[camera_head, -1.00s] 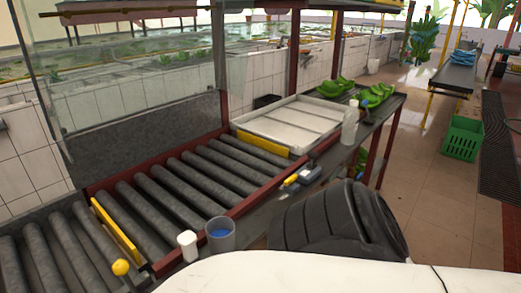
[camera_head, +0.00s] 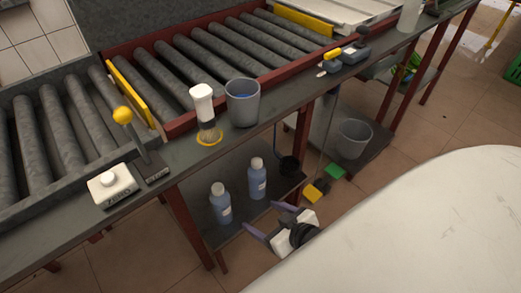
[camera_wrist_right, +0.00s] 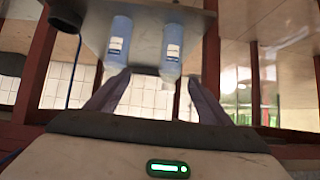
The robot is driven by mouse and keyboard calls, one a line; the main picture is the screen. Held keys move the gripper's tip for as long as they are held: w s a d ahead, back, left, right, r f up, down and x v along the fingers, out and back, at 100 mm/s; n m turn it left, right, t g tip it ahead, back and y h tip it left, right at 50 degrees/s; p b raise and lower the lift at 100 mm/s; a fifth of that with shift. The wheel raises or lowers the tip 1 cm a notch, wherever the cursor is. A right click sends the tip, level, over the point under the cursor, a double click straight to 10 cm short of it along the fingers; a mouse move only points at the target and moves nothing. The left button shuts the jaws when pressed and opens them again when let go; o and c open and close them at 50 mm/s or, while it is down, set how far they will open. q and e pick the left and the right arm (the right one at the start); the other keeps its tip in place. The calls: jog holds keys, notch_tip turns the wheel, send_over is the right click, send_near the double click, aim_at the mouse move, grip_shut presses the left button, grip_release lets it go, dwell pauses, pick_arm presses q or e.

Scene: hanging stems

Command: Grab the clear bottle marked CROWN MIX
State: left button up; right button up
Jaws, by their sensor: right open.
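Two bluish, see-through bottles with pale caps and white labels stand on a shelf under the table: a left one (camera_head: 221,205) and a right one (camera_head: 257,182). They also show in the right wrist view, inverted: one bottle (camera_wrist_right: 118,42) at left and another (camera_wrist_right: 171,50) at right. The label writing is too small to read, so I cannot tell which is CROWN MIX. A pale translucent bottle (camera_head: 409,16) stands on the tabletop at top right, its marking unreadable. My right gripper (camera_head: 262,216) is open and empty, just in front of the shelf bottles. My left gripper is out of view.
The shelf (camera_head: 240,215) is flanked by red table legs. Above it, a white-capped container (camera_head: 203,108), a grey cup (camera_head: 243,104) and a scale-like white box (camera_head: 112,186) stand near the table edge. A grey bin (camera_head: 353,139) is to the right.

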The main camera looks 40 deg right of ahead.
aim_at(263, 183)
jog(key=w+d+f+t+b, duration=0.1)
jog(key=w+d+f+b, duration=0.2)
jog(key=w+b, duration=0.1)
jog(key=w+d+f+m+t+h+b, duration=0.1)
jog(key=w+d+f+b, duration=0.3)
jog(key=w+b, duration=0.1)
jog(key=w+d+f+h+b, duration=0.1)
jog(key=w+d+f+b, duration=0.2)
jog(key=w+b, duration=0.2)
jog(key=shift+d+f+m+t, duration=0.3)
jog(key=shift+d+m+t, duration=0.1)
jog(key=b+x, duration=0.3)
jog(key=x, duration=0.2)
jog(key=shift+a, duration=0.15)
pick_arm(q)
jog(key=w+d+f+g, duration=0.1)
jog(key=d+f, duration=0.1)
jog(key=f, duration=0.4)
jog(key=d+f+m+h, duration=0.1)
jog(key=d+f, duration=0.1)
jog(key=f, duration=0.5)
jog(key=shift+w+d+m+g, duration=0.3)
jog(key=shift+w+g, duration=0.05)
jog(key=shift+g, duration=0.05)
pick_arm(e)
jog(key=shift+w, duration=0.2)
jog(key=shift+c, duration=0.3)
